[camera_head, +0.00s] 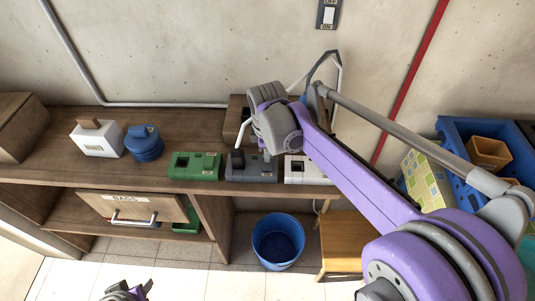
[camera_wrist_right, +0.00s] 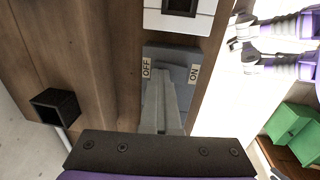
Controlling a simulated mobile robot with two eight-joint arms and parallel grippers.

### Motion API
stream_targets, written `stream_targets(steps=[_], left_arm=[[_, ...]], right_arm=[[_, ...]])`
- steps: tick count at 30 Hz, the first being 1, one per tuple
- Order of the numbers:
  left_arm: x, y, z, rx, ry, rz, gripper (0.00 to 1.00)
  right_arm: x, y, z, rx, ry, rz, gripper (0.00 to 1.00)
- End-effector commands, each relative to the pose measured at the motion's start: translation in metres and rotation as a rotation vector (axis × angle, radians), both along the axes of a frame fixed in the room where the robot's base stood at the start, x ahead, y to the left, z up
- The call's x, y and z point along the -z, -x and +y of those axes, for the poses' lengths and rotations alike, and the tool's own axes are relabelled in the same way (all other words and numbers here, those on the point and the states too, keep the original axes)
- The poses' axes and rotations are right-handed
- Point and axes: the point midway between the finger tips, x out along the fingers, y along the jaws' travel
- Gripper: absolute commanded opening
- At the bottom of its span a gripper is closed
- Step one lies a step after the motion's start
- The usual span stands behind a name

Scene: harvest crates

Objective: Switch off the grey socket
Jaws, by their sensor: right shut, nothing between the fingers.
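The grey socket (camera_head: 262,173) sits on the front part of the wooden counter, between a green socket (camera_head: 194,174) and a white socket (camera_head: 305,178). In the right wrist view the grey socket (camera_wrist_right: 180,55) shows an OFF label on its left and an ON label on its right. My right gripper (camera_head: 238,158) is shut and empty, its fingers (camera_wrist_right: 158,85) over the middle of the grey socket. They hide its switch, and I cannot tell whether they touch it. My left gripper (camera_head: 128,290) is low at the bottom edge, apart from the counter; its jaws are unclear.
A white box (camera_head: 97,142) and a blue round container (camera_head: 143,147) stand left on the counter. A wall switch (camera_head: 328,14) is above. Below are a blue bucket (camera_head: 278,240) and a wooden stool (camera_head: 343,238). A blue crate (camera_head: 463,130) is at right.

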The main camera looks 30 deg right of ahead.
Motion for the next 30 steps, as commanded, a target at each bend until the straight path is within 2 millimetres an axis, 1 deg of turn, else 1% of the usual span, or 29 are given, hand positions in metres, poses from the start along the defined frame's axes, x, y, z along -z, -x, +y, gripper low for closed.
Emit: stream_targets(steps=[1,8,17,26,30], left_arm=[[0.000,0.000,0.000,0.000,0.000,0.000,0.50],[0.000,0.000,0.000,0.000,0.000,0.000,0.50],[-0.003,-0.001,0.000,0.000,0.000,-0.002,0.50],[-0.003,-0.001,0.000,0.000,0.000,-0.002,0.50],[-0.010,-0.003,0.000,0.000,0.000,-0.006,0.50]], right_arm=[[0.002,0.002,0.000,0.000,-0.001,0.004,0.00],[0.002,0.005,0.002,-0.001,-0.002,0.006,0.00],[0.000,0.016,0.009,-0.001,-0.004,0.008,0.00],[-0.001,0.015,0.009,0.000,-0.002,0.005,0.00],[-0.010,0.012,0.011,-0.001,-0.002,0.003,0.00]])
